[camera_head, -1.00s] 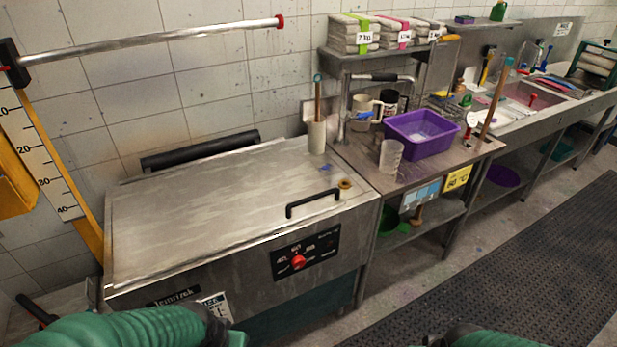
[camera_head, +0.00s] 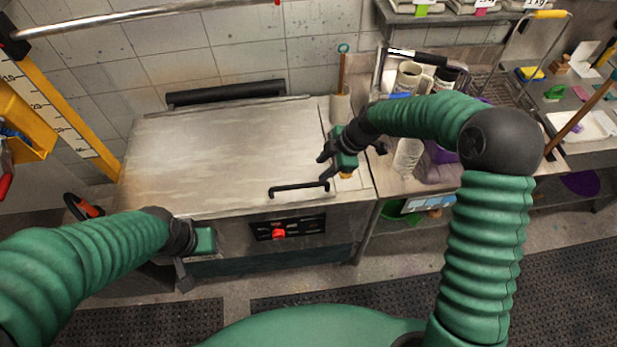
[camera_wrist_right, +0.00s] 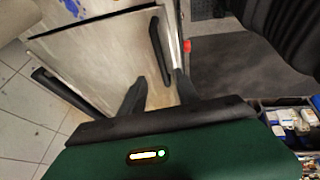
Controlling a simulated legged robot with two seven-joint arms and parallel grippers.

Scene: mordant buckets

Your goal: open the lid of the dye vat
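The dye vat's flat steel lid (camera_head: 220,145) lies closed. Its dark bar handle (camera_head: 298,188) runs along the front right edge. In the right wrist view the handle (camera_wrist_right: 158,48) lies beyond the fingertips, over the pale lid (camera_wrist_right: 105,60). My right gripper (camera_head: 323,170) is over the lid's right side, close to the handle's right end. Its two fingers (camera_wrist_right: 159,88) are apart with nothing between them; contact with the handle cannot be told. My left gripper (camera_head: 183,279) is in front of the vat's left front, pointing down, its finger gap unclear.
A control panel with a red knob (camera_head: 278,234) is on the vat's front. A dark roller-like bar (camera_head: 226,92) lies behind the lid. A tool holder (camera_head: 340,107) stands at the back right. The cluttered side table is partly hidden by my right arm.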

